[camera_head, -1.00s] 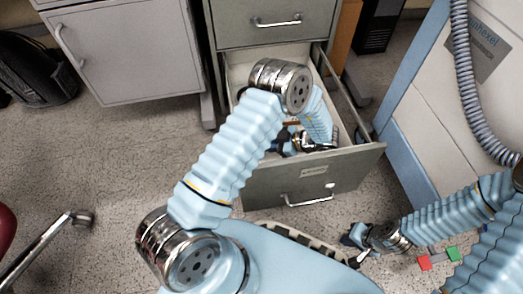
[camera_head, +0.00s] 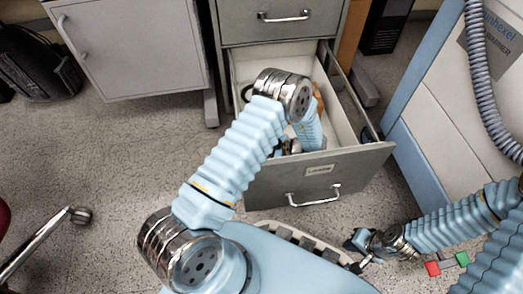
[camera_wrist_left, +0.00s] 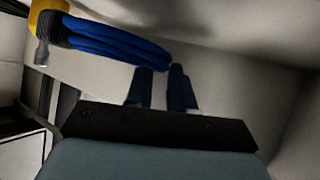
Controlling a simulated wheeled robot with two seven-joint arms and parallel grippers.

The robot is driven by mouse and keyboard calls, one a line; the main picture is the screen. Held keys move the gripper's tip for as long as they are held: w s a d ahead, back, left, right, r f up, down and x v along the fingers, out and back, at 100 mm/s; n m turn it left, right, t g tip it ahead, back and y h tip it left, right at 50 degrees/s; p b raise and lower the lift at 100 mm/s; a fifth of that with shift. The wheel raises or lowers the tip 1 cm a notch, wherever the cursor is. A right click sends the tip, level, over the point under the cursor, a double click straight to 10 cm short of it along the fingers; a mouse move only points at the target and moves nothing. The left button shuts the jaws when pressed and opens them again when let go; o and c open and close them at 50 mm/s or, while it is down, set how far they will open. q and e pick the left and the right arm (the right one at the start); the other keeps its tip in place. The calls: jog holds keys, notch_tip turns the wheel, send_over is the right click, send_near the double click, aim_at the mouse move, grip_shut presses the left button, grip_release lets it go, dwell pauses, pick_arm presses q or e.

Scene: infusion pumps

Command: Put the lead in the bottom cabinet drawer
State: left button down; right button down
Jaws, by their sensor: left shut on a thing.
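The bottom cabinet drawer (camera_head: 320,170) is pulled open, and my left arm reaches down into it. My left gripper (camera_wrist_left: 165,86) is shut on the lead (camera_wrist_left: 110,42), a bundle of blue cable with a yellow and black end at the upper left of the left wrist view. Pale drawer-like walls surround it there. In the head view my left wrist hides most of this gripper and the lead. A small orange-brown patch shows beside the wrist inside the drawer. My right gripper (camera_head: 358,254) is low, in front of the drawer and to its right; its fingers are too small to read.
A closed upper drawer (camera_head: 285,20) is above the open one. A grey cabinet (camera_head: 135,50) stands at the left, and a white and blue machine with a grey hose (camera_head: 480,80) at the right. A black bag (camera_head: 42,65) lies far left. The floor at left is mostly clear.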

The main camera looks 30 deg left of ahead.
pick_arm(q)
jog(key=shift+f, duration=0.55)
jog(key=c, duration=1)
grip_release()
jog(key=shift+r, duration=0.45)
jog(key=p+v, duration=0.1)
jog(key=v, duration=0.6)
jog(key=shift+d+r, duration=0.2)
jog(key=shift+d, duration=0.05)
jog(key=shift+r+p, duration=0.1)
jog(key=shift+p, duration=0.25)
